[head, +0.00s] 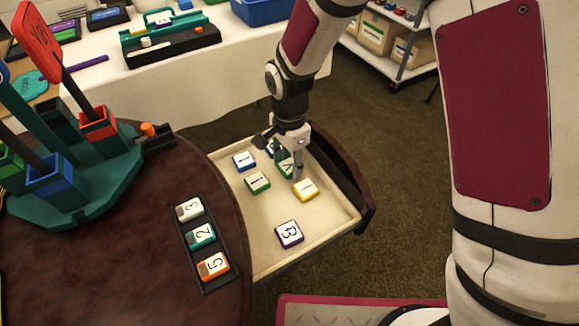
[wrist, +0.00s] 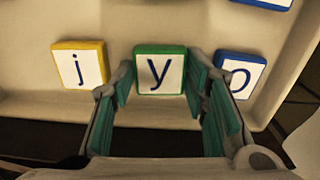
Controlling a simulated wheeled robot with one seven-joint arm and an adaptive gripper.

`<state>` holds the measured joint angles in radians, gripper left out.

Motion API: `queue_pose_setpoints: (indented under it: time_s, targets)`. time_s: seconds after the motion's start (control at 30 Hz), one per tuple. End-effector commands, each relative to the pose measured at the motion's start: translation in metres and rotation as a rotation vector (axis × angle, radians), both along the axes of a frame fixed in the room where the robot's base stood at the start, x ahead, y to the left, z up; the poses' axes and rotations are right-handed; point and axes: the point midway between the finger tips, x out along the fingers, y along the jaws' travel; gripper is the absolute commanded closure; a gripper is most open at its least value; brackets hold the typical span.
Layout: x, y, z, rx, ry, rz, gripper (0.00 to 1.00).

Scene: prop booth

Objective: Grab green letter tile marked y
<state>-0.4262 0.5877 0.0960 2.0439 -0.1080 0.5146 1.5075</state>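The green letter tile marked y (wrist: 159,72) lies face up in the open drawer, with a green rim and a white face. In the wrist view it sits between the two fingertips of my gripper (wrist: 160,88). My gripper is open, one finger on each side of the tile. I cannot tell whether either finger touches it. In the head view my gripper (head: 283,160) is low over the drawer and partly hides the tile there.
A yellow j tile (wrist: 80,66) lies left of the y tile and a blue o tile (wrist: 238,75) close on its right. The drawer (head: 262,218) also holds another green tile (head: 257,182), a blue tile (head: 244,160) and a purple B tile (head: 289,233). Its walls surround them.

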Motion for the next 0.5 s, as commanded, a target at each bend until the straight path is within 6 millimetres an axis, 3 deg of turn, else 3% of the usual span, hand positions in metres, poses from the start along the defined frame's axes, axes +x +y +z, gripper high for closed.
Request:
queue_pose_setpoints:
  time_s: [0.5]
  targets:
    - [0.0003,0.0001,0.0053,0.000,-0.001,0.001,0.80]
